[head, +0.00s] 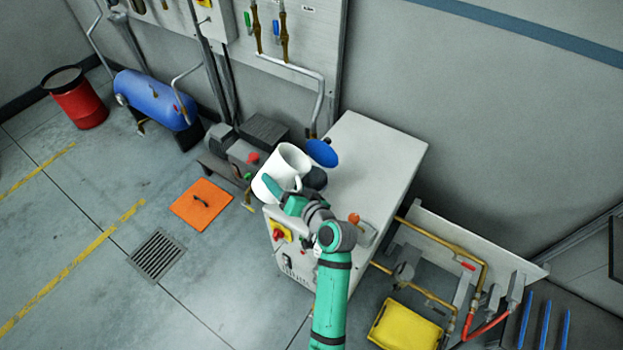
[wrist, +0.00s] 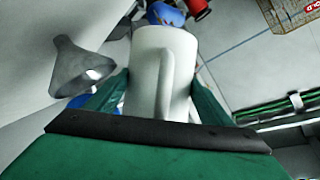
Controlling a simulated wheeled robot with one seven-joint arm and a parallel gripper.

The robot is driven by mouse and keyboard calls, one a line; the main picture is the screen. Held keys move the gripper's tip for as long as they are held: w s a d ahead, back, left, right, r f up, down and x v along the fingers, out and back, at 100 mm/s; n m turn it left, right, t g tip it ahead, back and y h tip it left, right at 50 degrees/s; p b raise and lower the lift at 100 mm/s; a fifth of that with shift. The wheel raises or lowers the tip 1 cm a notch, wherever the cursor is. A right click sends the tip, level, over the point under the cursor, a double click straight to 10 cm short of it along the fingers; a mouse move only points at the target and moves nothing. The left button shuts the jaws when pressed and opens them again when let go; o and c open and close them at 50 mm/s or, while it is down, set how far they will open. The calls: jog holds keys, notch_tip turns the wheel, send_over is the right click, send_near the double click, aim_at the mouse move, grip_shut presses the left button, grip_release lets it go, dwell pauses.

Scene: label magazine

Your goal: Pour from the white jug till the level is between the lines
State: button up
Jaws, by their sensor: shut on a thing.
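The white jug (head: 268,187) is in my gripper (head: 283,197), above the front left edge of a light grey cabinet (head: 375,150). In the head view it appears to lean, mouth toward the upper right. In the wrist view the jug (wrist: 150,65) stands between the two green fingers of my gripper (wrist: 160,95), its handle toward the camera. A blue disc (head: 322,152) and a dark rounded thing (head: 316,179) are just right of the jug on the cabinet side. I see no liquid, level or lines.
A grey funnel-shaped thing (wrist: 85,68) is left of the jug in the wrist view. An orange-knobbed part (head: 354,218) is on the cabinet top near my arm. An orange mat (head: 202,204) and a floor grate (head: 157,256) lie to the left. The cabinet's back top is clear.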

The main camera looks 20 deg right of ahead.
jog(key=shift+m+y, duration=0.5)
jog(key=shift+m, duration=0.2)
jog(key=shift+m+t+y, duration=0.3)
jog(key=shift+m+t, duration=0.1)
jog(key=shift+m, duration=0.2)
jog(key=shift+d+f+m+y, duration=0.1)
jog(key=shift+d+m+y, duration=0.1)
jog(key=shift+m, duration=0.4)
jog(key=shift+d+f+m+y, duration=0.1)
jog(key=shift+m+y, duration=0.1)
jog(key=shift+m, duration=0.4)
dwell(0.9)
jog(key=shift+d+f+t, duration=0.1)
jog(key=shift+f+t, duration=0.2)
jog(key=shift+f, duration=0.2)
dwell(0.8)
